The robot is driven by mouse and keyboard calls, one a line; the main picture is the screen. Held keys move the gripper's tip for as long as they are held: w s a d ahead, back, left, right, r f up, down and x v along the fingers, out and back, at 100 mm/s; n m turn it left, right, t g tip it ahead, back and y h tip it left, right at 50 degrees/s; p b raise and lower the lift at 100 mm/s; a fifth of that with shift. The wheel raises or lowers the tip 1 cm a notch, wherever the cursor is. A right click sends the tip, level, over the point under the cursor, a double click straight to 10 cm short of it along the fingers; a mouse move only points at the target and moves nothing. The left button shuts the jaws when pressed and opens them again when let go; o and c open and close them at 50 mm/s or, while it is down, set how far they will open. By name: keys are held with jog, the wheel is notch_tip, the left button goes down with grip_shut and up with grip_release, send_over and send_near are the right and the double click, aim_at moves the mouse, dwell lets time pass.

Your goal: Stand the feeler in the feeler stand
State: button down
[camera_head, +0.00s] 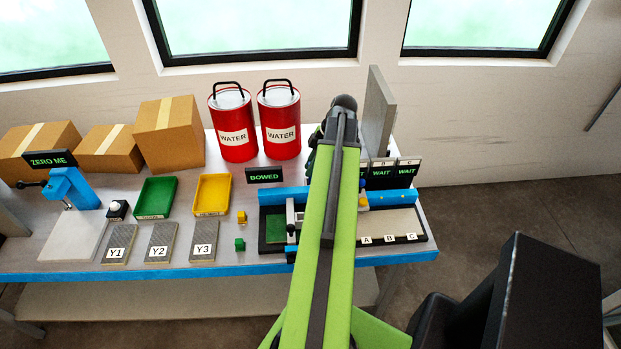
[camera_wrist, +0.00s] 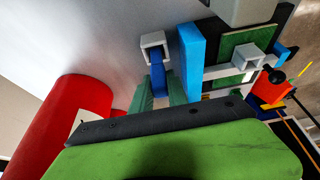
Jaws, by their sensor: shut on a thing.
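In the wrist view my gripper (camera_wrist: 161,92) has its two green fingers shut on a slim blue bar, which I take to be the feeler (camera_wrist: 159,76). The bar's far end meets a white square piece (camera_wrist: 152,39). I cannot tell whether this piece is the feeler stand or part of the feeler, nor whether the bar is inside it. A long blue rail (camera_wrist: 191,60) lies close to the right of it. In the head view my own arm hides the gripper, the feeler and the stand.
A BOWED sign (camera_head: 264,175), a yellow tray (camera_head: 212,194) and a green tray (camera_head: 156,198) lie left of my arm. A grey upright panel (camera_head: 379,112) stands right.

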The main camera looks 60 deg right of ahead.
notch_tip(320, 180, down, 3)
jog(key=shift+f+b, duration=0.2)
jog(key=shift+b, duration=0.95)
jog(key=shift+r, duration=0.2)
jog(key=shift+f, duration=0.2)
jog(key=c, duration=1.3)
grip_release()
jog(key=shift+r, duration=0.1)
